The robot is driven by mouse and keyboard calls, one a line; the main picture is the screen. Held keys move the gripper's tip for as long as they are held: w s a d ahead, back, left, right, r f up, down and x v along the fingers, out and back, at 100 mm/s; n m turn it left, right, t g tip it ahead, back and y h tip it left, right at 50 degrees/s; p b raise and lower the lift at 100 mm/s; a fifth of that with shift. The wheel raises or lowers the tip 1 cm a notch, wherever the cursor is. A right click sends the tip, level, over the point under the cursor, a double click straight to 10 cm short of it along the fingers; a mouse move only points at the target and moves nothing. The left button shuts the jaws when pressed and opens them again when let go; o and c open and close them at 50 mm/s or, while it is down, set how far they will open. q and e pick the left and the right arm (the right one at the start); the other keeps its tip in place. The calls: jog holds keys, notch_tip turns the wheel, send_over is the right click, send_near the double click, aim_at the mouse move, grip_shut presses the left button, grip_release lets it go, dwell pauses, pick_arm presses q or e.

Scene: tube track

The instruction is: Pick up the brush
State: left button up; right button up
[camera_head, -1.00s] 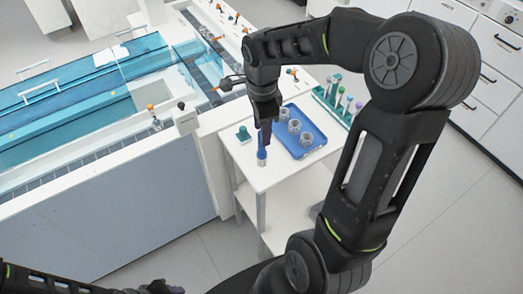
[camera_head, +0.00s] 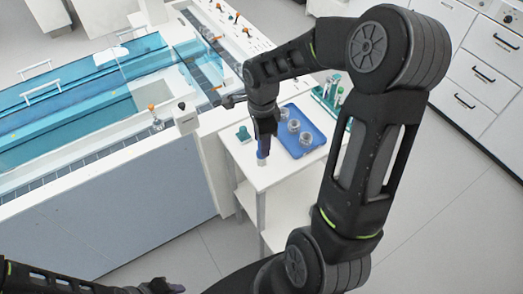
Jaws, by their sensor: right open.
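The brush (camera_head: 262,151) looks like a short blue handle with a pale lower end. It stands upright on the white side table (camera_head: 247,178), near its left front corner. My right gripper (camera_head: 264,133) points down over it, with its fingers at the top of the blue handle; the fingers hide the upper part. The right gripper is open, and I cannot tell whether it touches the handle. My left gripper (camera_head: 165,287) is at the bottom edge of the picture, far from the brush; its jaws are too small and cut off to judge.
A blue tray (camera_head: 318,150) with several clear cups lies right of the brush. A small green item (camera_head: 243,134) stands behind it on the left. A tube rack (camera_head: 330,95) is partly hidden by my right arm. A long tank (camera_head: 90,100) with teal covers borders the table on the left.

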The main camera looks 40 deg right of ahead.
jog(key=shift+c, duration=0.3)
grip_shut()
dwell(0.3)
